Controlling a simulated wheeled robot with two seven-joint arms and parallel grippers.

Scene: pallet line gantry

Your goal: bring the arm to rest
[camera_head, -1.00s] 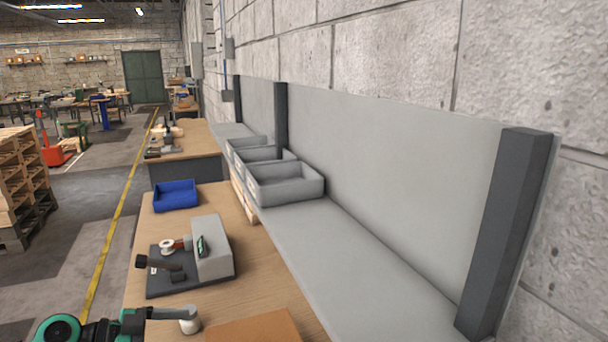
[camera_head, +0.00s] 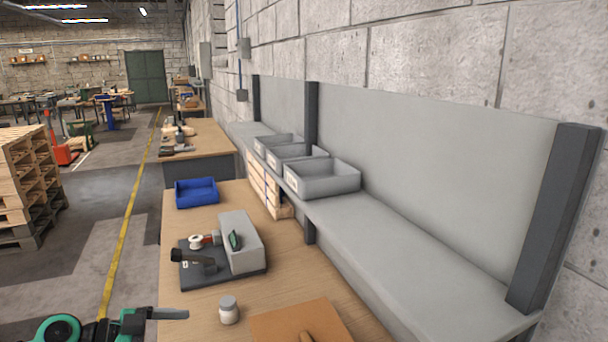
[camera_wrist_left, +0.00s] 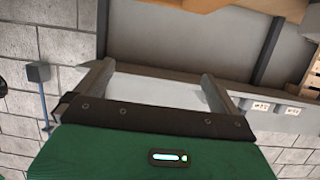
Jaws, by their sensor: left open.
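My left gripper (camera_head: 170,314) comes in at the bottom left of the head view, green and black with grey fingers pointing right. It is left of the small white jar with a grey lid (camera_head: 229,311), with a gap between them in the picture. In the left wrist view its two fingers (camera_wrist_left: 158,73) stand wide apart, with nothing between them. My right gripper is in neither view.
The wooden bench (camera_head: 285,279) carries a grey device on a dark base (camera_head: 240,243), a blue bin (camera_head: 196,193) and a brown board (camera_head: 280,325). A grey shelf (camera_head: 400,250) with several grey bins (camera_head: 325,180) runs along the wall. The floor left of the bench is open.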

